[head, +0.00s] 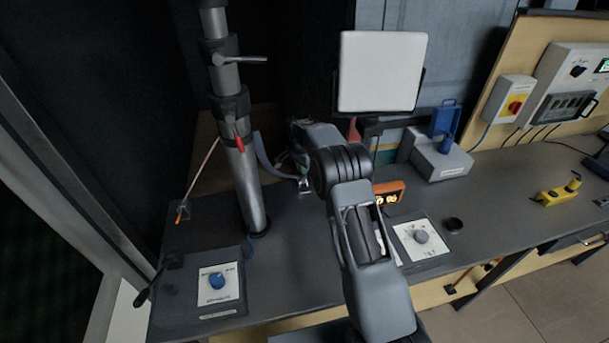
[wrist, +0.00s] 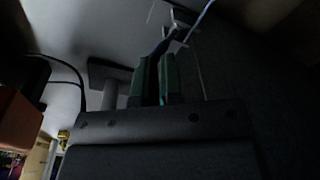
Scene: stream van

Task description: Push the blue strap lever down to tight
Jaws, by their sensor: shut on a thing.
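A blue-grey strap (head: 265,158) runs from the grey mast down to a small metal buckle (head: 304,186) above the bench. My gripper (head: 300,165) is beside the buckle, partly hidden behind my own arm. In the wrist view my green-padded fingers (wrist: 155,68) are close together, with the dark blue strap lever (wrist: 160,48) at their tips. The lever leads to a pale metal bracket (wrist: 181,25). The picture is dark, so the lever's exact angle is hard to tell.
The mast (head: 247,180) stands left of my arm. A white screen (head: 382,72) stands behind. The bench between mast and arm is mostly clear.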

